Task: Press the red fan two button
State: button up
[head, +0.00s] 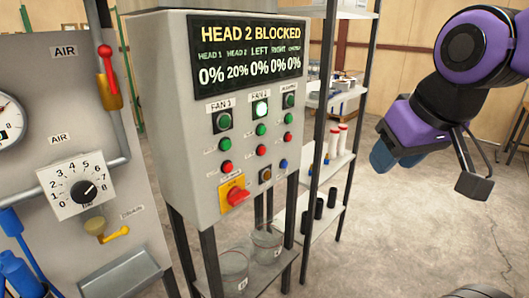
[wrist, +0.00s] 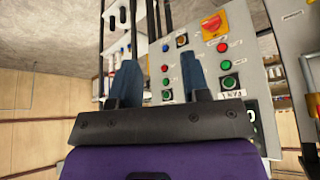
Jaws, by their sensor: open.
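The red fan two button (head: 261,150) is the lowest button in the middle column under the FAN 2 label, on the front of the grey control box. Above it are a green button (head: 261,129) and a brightly lit lamp (head: 261,109). My gripper (head: 383,157) is right of the box, in the air and apart from it, with blue fingers. In the wrist view my gripper (wrist: 159,68) is open and empty. The box appears upside down there, and the right finger covers the middle column, so the red fan two button is hidden.
Fan one's red button (head: 226,167) and the third column's red button (head: 287,136) flank it. A red rotary switch (head: 237,196) on a yellow plate is below. The display (head: 248,50) reads HEAD 2 BLOCKED. A shelf rack (head: 322,120) stands behind right; floor in front is clear.

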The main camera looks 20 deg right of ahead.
dwell(0.3)
grip_shut()
dwell(1.6)
